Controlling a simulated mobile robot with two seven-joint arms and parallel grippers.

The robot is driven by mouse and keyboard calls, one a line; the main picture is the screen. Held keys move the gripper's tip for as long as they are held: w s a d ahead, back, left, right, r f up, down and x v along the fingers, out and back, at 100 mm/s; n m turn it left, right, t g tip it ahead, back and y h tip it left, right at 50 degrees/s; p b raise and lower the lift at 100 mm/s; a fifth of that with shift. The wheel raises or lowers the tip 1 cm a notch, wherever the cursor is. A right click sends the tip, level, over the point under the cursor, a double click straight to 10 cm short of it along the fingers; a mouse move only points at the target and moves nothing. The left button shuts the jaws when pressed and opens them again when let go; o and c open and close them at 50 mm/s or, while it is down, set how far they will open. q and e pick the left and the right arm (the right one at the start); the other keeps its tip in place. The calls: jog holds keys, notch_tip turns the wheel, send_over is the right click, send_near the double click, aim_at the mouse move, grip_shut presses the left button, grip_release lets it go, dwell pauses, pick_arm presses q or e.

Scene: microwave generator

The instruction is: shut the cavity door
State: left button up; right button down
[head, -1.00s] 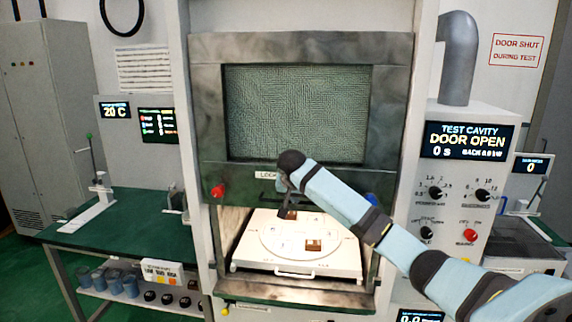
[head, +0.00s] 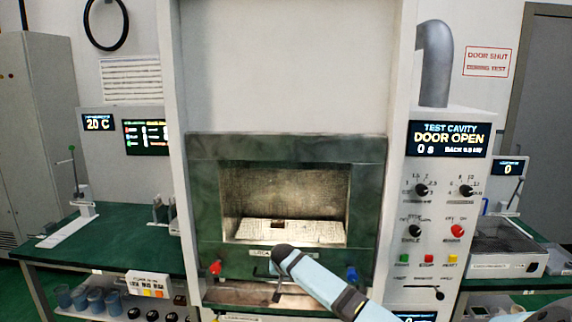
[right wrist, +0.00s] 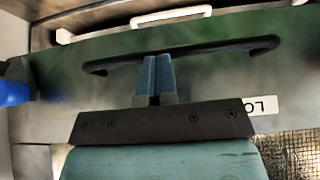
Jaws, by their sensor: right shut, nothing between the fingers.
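The cavity door (head: 206,215) is a grey-green sliding frame with a mesh window (head: 240,190). It hangs low over the cavity, and a narrow opening shows under its lower edge. The display (head: 449,139) reads DOOR OPEN. In the right wrist view the door (right wrist: 220,75) carries a black bar handle (right wrist: 215,48). My right gripper (right wrist: 158,75) is shut and empty, its fingertips at the bar's middle; I cannot tell whether they touch. In the head view my right wrist hides most of the handle. My left gripper is not in view.
A red knob (head: 215,268) and a blue knob (head: 351,274) flank the handle. A white tray handle (right wrist: 170,17) shows past the door's edge in the wrist view. A control panel (head: 440,215) stands at right, a green bench (head: 120,245) at left.

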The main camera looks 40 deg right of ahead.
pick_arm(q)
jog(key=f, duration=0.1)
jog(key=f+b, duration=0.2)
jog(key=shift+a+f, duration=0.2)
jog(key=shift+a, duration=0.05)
pick_arm(e)
notch_tip(320, 180, down, 9)
jog(key=shift+f, duration=0.2)
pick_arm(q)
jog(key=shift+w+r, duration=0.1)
pick_arm(e)
jog(key=shift+f, duration=0.1)
